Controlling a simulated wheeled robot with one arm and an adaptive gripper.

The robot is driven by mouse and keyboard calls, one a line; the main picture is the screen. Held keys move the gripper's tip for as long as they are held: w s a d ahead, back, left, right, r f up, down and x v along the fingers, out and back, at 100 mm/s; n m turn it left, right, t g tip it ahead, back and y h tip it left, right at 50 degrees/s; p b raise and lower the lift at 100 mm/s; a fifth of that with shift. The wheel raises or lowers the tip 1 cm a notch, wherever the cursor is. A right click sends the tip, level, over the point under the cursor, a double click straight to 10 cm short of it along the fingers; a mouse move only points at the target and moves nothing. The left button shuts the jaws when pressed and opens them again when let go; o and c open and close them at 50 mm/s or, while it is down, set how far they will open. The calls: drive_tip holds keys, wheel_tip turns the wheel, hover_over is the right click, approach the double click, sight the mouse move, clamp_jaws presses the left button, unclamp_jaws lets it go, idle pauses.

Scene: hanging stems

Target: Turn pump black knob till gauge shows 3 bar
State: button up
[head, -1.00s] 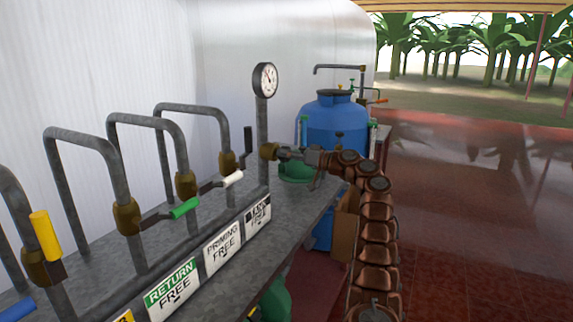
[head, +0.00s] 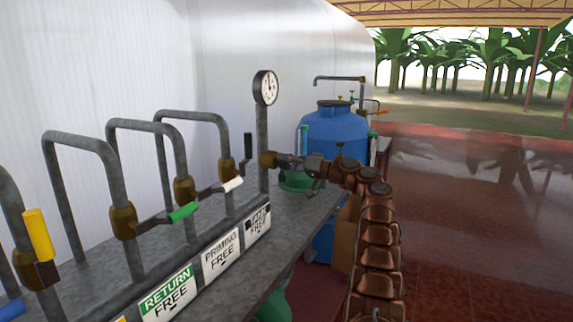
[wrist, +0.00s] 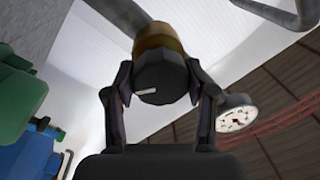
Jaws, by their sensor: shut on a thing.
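The black knob (wrist: 160,82) sits on a brass valve body (wrist: 158,40), with a white mark on its face low and left of centre. My gripper (wrist: 159,76) is shut on the knob, one finger on each side of it. In the head view my gripper (head: 298,162) reaches in from the right to the brass valve (head: 267,159) and mostly covers the knob. The round white gauge (head: 266,87) stands on a grey post above the valve. It also shows in the wrist view (wrist: 237,119). Its numbers are too small to read.
Bent grey pipes carry levers with green (head: 183,212), white (head: 232,185), yellow (head: 39,234) and black grips left of the gauge. Labelled plates (head: 221,250) line the bench's front edge. A blue tank (head: 335,130) stands behind. The red floor at right is open.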

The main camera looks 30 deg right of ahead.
drive_tip(key=o, duration=1.2)
drive_tip(key=shift+c, duration=0.2)
drive_tip(key=shift+s+d, duration=0.1)
drive_tip(key=v, duration=1.1)
drive_tip(key=shift+s+d, duration=0.25)
drive_tip(key=shift+s, duration=0.1)
